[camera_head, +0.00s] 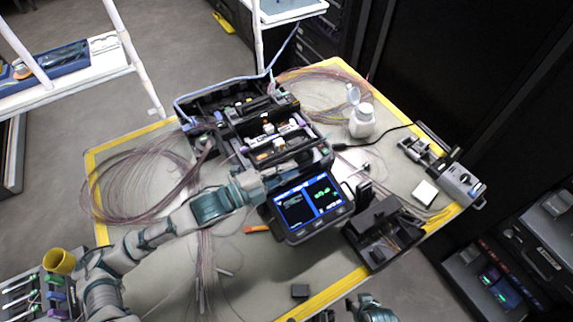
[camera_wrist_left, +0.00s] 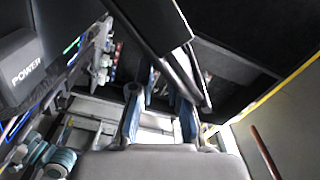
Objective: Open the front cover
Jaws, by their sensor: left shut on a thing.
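The fusion splicer (camera_head: 262,212) stands mid-table, its lit screen (camera_head: 308,203) facing the front. My left gripper (camera_head: 262,182) reaches in from the left and ends at the splicer, beside and behind the screen. In the left wrist view, the two fingers of my left gripper (camera_wrist_left: 160,112) are close to a dark panel (camera_wrist_left: 160,25), which looks like the front cover. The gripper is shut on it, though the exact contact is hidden. A POWER button housing (camera_wrist_left: 25,70) shows at the left there. Part of my right gripper (camera_head: 352,312) shows at the bottom edge; its fingers are cut off.
A black tool case (camera_head: 180,105) stands behind the splicer. A white bottle (camera_head: 362,122), a black box (camera_head: 383,235) and a grey device (camera_head: 460,182) are on the right. Loose fibre coils (camera_head: 125,185) lie at left.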

